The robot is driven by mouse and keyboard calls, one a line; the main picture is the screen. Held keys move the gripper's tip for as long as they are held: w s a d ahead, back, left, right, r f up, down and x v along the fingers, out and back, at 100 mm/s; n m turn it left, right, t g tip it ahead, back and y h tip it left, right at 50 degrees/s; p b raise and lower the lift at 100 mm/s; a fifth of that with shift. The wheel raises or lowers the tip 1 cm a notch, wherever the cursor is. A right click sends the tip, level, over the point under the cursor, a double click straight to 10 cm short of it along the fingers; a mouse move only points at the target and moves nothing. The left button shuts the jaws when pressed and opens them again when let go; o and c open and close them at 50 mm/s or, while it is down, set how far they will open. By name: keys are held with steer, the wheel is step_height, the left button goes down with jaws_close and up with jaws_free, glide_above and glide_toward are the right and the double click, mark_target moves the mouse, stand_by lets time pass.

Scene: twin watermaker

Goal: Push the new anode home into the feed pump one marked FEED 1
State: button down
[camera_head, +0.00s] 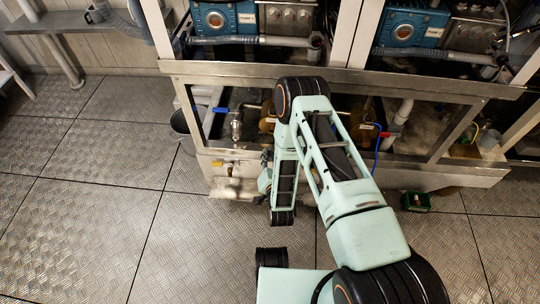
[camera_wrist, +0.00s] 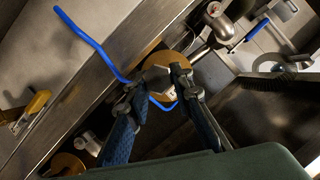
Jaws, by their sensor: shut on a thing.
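In the head view two brass pumps, left (camera_head: 267,117) and right (camera_head: 364,124), stand in the lower bay. The right one has a white tag, unreadable here.
A blue cable (camera_wrist: 92,42) runs beside the fingers in the wrist view, near the metal frame. A blue-handled valve (camera_wrist: 257,30) is at right, a yellow handle (camera_wrist: 38,104) at left.

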steer(key=w+b, duration=0.2)
steer(key=w, duration=0.3)
steer(key=shift+w+d, duration=0.1)
steer(key=shift+w, duration=0.25)
steer(key=shift+w+d+b, duration=0.1)
steer(key=shift+w+b, duration=1.05)
steer(key=shift+w, duration=0.95)
stand_by(1.9)
steer(key=c, duration=1.6)
jaws_free()
steer(key=v, duration=1.2)
steer(key=shift+r, duration=0.1)
